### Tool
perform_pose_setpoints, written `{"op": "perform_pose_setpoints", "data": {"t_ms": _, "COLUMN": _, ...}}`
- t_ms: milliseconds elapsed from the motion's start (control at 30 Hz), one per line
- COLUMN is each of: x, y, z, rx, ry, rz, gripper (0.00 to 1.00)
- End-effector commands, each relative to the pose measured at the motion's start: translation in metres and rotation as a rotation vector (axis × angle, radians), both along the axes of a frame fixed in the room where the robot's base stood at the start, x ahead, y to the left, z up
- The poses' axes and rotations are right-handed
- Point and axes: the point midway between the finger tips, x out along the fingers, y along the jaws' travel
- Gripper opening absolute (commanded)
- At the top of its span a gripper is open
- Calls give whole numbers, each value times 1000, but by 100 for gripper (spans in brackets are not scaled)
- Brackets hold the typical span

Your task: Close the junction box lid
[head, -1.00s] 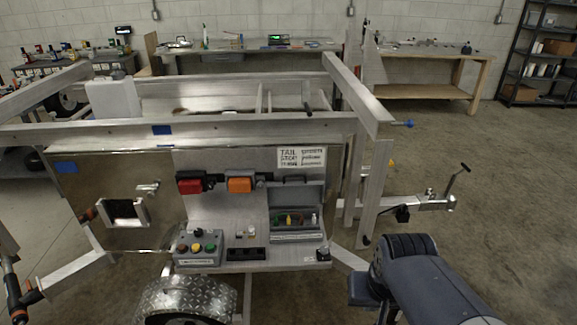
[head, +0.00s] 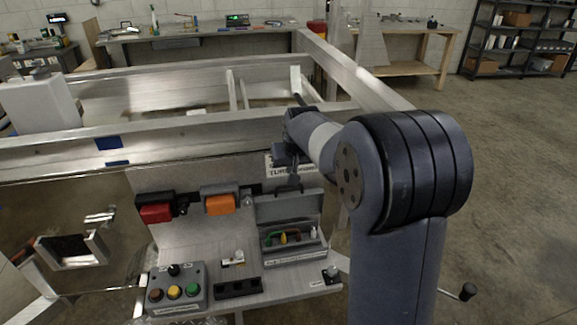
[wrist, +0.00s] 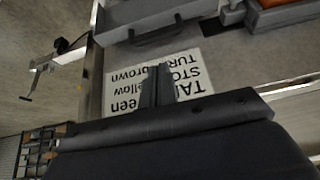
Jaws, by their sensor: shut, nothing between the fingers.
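The grey junction box (head: 293,250) sits on the metal shelf in the head view. Its lid (head: 288,207) stands open, raised at the back of the box, and coloured wires show inside. My gripper (head: 293,186) is shut and empty, just above and behind the lid's upper edge. In the wrist view the picture is upside down. My shut fingers (wrist: 158,84) lie in front of the white wiring label (wrist: 125,88), and the grey lid (wrist: 150,13) is at the top, with a dark loop by its edge. I cannot tell whether the fingers touch the lid.
A button box (head: 177,288) and a black socket strip (head: 238,288) stand on the shelf. The trailer's rail (head: 200,133) runs behind.

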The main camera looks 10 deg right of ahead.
Motion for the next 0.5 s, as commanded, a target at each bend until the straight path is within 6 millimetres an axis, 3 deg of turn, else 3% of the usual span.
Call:
{"op": "perform_pose_setpoints", "data": {"t_ms": 300, "x": 26, "y": 0, "z": -48, "rx": 0, "ry": 5, "rz": 0, "gripper": 0}}
{"op": "perform_pose_setpoints", "data": {"t_ms": 500, "x": 35, "y": 0, "z": -63, "rx": 1, "ry": 3, "rz": -1, "gripper": 0}}
